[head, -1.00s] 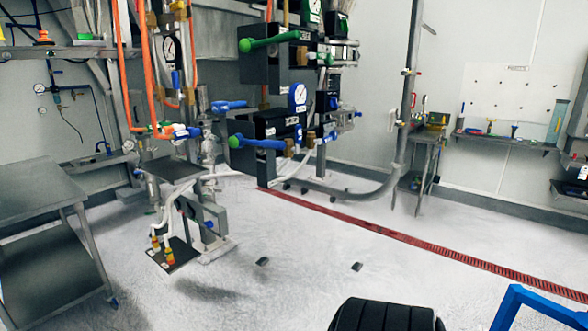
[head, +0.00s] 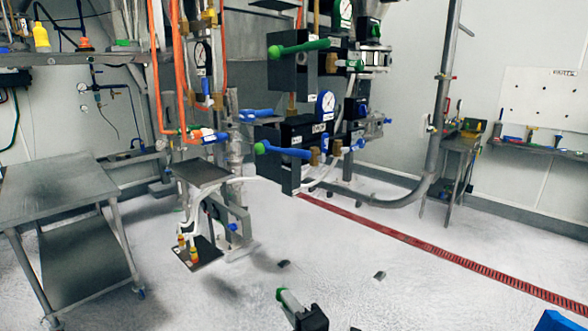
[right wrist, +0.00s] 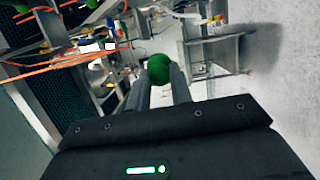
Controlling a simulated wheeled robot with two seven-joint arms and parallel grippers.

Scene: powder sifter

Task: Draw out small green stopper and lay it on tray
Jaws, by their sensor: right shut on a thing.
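My right gripper (head: 287,297) is at the bottom centre of the head view, out over the open floor. In the right wrist view its two fingers (right wrist: 160,88) are shut on the small green stopper (right wrist: 158,68), which shows as a green ball at the fingertips. The stopper shows as a green spot in the head view (head: 279,294). A flat dark plate (head: 203,172) and a lower dark plate (head: 205,257) stand on the equipment at left of centre; I cannot tell which, if either, is the tray. My left gripper is not in view.
A steel two-level table (head: 70,190) stands at the left. The central rig has green-knobbed (head: 300,47) and blue-levered (head: 283,150) valves and orange hoses (head: 157,80). A red floor drain (head: 420,247) runs to the lower right. The floor in front is mostly clear.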

